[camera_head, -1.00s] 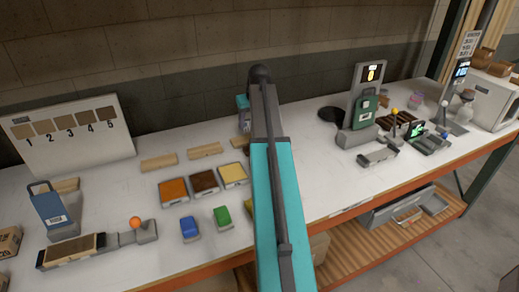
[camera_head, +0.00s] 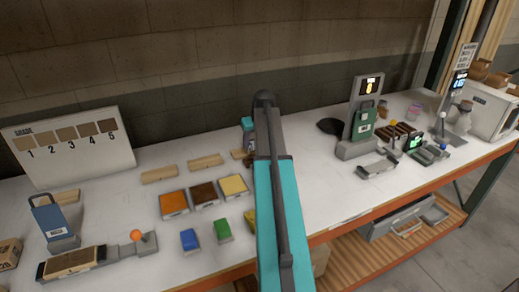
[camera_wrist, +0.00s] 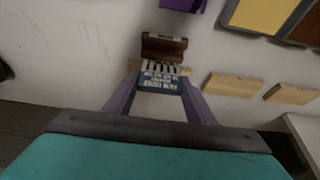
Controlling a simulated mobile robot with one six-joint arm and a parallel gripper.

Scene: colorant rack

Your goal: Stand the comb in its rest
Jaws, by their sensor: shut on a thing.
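In the wrist view, my gripper (camera_wrist: 160,82) is shut on the comb (camera_wrist: 158,77), a dark blue-grey piece with white lettering and a row of pale teeth. The teeth point toward a brown block with a dark recess (camera_wrist: 163,47), which looks like the rest. The comb appears just in front of or over this block; I cannot tell whether they touch.
Pale wood strips (camera_head: 205,161) lie on the white bench beside orange, brown and yellow trays (camera_head: 204,192). A purple block (camera_wrist: 182,4) is near the brown block. Blue and green blocks (camera_head: 222,231) stand nearer the front.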

